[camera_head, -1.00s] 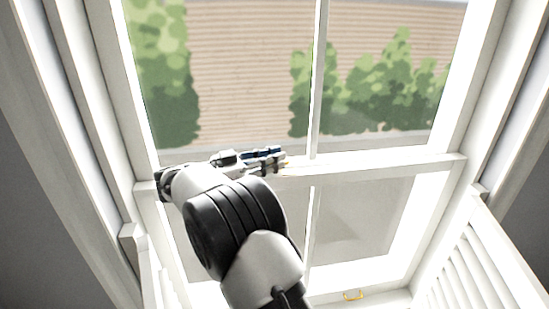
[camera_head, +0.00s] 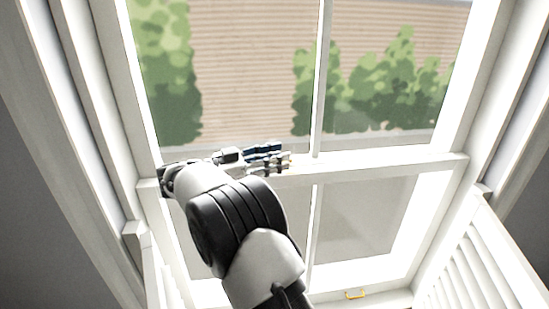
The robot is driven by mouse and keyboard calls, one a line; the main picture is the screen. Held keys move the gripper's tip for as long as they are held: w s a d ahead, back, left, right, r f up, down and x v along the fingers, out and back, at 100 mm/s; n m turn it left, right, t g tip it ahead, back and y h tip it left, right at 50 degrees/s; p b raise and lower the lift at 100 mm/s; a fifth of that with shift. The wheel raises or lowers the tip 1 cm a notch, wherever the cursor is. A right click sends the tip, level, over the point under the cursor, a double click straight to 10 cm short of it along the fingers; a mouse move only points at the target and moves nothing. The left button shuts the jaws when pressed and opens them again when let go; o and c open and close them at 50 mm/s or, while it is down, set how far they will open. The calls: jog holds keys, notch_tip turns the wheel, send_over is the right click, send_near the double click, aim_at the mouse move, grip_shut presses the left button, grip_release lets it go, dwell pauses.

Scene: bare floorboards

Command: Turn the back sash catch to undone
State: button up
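The sash window's meeting rail (camera_head: 390,166) runs across the middle of the view. My gripper (camera_head: 282,159) lies along this rail, left of the vertical bar, with its fingers pointing right. A small yellowish spot shows at the fingertips. It may be part of the sash catch, but it is too small and too covered to tell. I cannot make out the catch's lever or which way it is turned. Whether the fingers are open or closed on something is not clear.
A brass pull handle (camera_head: 355,294) sits on the bottom rail of the lower sash. White louvred shutters (camera_head: 470,262) stand at the lower right, with another at the lower left. My arm covers the lower left panes. The right part of the rail is clear.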

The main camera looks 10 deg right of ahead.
jog(key=v, duration=0.7)
jog(key=shift+a, duration=0.2)
